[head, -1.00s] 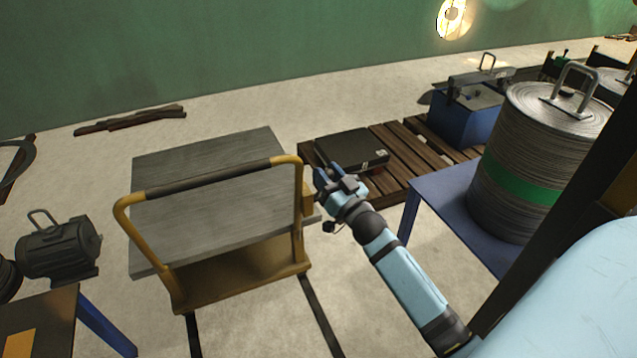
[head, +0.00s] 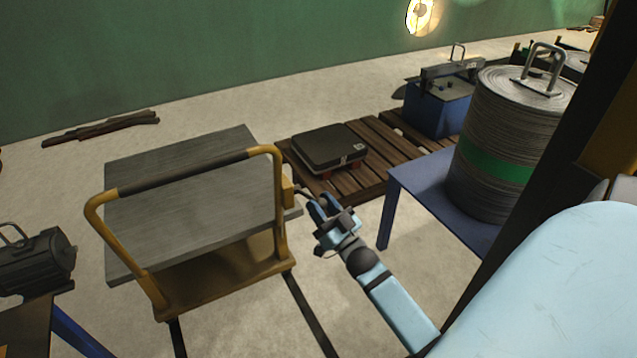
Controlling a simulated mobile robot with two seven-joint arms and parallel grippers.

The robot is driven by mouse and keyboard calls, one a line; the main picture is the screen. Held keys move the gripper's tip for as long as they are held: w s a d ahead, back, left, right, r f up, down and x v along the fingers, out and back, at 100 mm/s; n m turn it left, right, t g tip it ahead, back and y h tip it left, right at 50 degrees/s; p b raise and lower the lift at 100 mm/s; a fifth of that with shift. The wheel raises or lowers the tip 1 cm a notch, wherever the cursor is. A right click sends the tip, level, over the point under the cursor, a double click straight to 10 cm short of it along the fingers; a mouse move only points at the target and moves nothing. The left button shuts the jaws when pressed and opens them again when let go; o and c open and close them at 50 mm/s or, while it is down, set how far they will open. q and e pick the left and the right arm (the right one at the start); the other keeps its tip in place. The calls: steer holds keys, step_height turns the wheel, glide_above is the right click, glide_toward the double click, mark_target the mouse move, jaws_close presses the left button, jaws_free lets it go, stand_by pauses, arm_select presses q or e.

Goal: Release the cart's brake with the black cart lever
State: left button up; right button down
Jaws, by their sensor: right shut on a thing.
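The cart (head: 220,282) has a yellow frame, a black-gripped push handle and a grey slab lying on it. A small yellow box (head: 288,190) sits on its right upright. The black cart lever (head: 302,193) shows as a short dark piece sticking out to the right from this box; most of it is hidden by my gripper. My right gripper (head: 317,207), light blue and dark, is just right of the box and shut on the lever. My left gripper is not in view.
A wooden pallet (head: 375,170) with a black case (head: 328,147) lies behind the gripper. A blue table (head: 420,190) with a large cable drum (head: 510,150) stands right. A dark motor (head: 35,262) is at the left. The floor behind the cart is mostly clear.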

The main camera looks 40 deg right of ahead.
steer(key=shift+s+f, duration=0.15)
steer(key=shift+f, duration=0.4)
steer(key=shift+a+f, duration=0.1)
steer(key=c, duration=1.1)
jaws_free()
